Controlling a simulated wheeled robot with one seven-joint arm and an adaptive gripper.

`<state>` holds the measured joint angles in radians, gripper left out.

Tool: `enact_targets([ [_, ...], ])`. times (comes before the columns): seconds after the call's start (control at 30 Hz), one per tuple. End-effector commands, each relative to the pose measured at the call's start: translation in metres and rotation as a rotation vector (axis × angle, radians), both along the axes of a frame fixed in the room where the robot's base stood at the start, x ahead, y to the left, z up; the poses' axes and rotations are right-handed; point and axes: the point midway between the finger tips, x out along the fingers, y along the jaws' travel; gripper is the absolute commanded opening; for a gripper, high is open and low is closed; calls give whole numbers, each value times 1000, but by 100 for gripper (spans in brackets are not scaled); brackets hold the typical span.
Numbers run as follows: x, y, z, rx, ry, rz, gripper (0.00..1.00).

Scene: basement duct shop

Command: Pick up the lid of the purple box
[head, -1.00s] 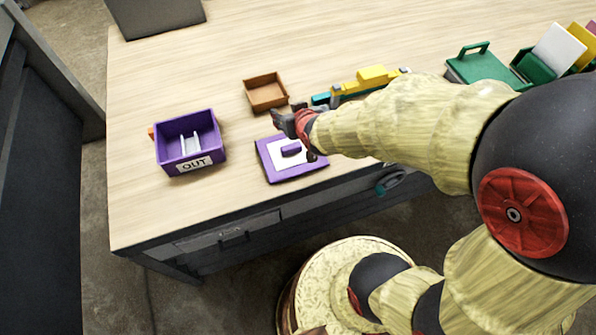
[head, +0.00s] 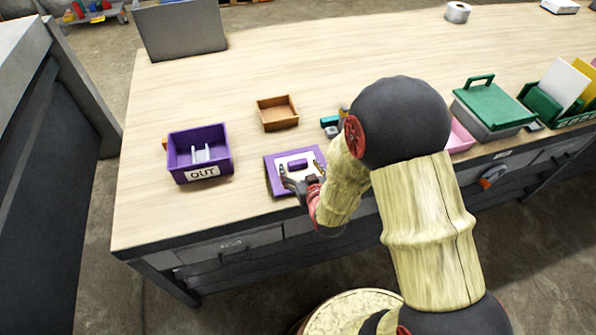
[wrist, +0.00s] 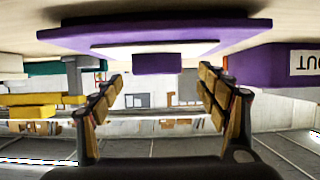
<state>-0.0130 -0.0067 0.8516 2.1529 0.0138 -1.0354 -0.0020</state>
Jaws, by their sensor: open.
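The purple lid (head: 276,183) lies flat on the workbench near its front edge, with a white panel and a raised purple handle (head: 297,165). The open purple box (head: 183,176), labelled OUT, stands to its left with a pale item inside. My gripper (head: 302,179) is open and empty at the lid's front side, fingers pointing toward the handle. In the wrist view, which looks upside down, the lid (wrist: 160,34) spans the top. Its handle (wrist: 157,64) is centred between and beyond the spread fingers (wrist: 161,84). Contact cannot be told.
A brown tray (head: 277,114) sits behind the lid. A green-lidded box (head: 493,106), a pink tray (head: 460,137) and a green file rack (head: 544,104) stand to the right. A grey bin (head: 182,30) is at the back left. The bench's middle back is clear.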

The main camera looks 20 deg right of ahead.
Motion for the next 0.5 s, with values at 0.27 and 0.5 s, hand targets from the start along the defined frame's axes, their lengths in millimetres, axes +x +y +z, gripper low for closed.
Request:
enact_targets([
  [0.27, 35, -4, -17, 0, 2, 0, 74],
  [0.5, 38, -4, -16, 0, 1, 0, 74],
])
